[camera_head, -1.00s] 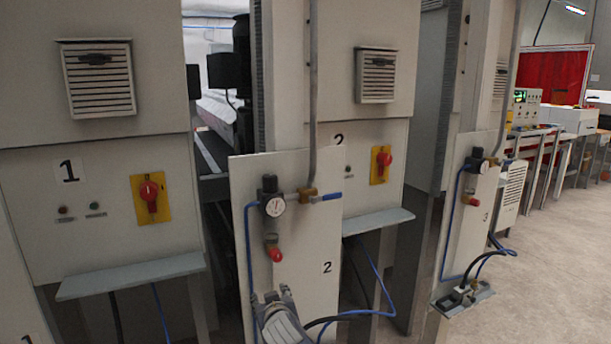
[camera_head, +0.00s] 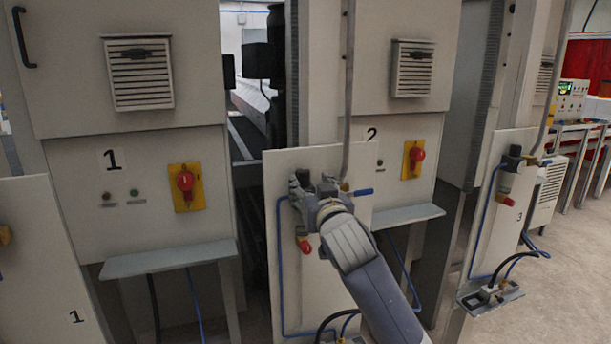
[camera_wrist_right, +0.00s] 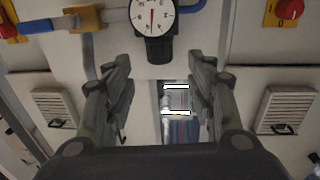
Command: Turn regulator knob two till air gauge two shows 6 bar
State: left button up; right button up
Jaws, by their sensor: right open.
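Panel two (camera_head: 285,270), a pale board, stands in the middle of the head view. My right gripper (camera_head: 314,183) is open in front of its upper part and hides the gauge and knob there. In the right wrist view, air gauge two (camera_wrist_right: 152,14) is a white dial at the top edge, partly cut off. Its needle lies nearly vertical in the picture; I cannot read the value. The black regulator knob two (camera_wrist_right: 159,50) shows beside the gauge, between and beyond the spread fingers (camera_wrist_right: 160,75), with no visible contact. My left gripper is not in view.
A blue valve lever (camera_head: 364,191) sticks out right of my gripper, and a red-ended fitting (camera_head: 305,246) sits below it. A blue hose runs down the panel's left edge. Panel three (camera_head: 490,225) stands at the right. A grey shelf (camera_head: 170,258) juts out at the left.

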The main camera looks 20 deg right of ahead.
aim_at(304, 177)
jog(key=shift+w+d+p, duration=0.2)
jog(key=shift+w+p, duration=0.4)
jog(key=shift+w, duration=2.45)
jog(key=shift+c, duration=0.6)
jog(key=c, duration=0.9)
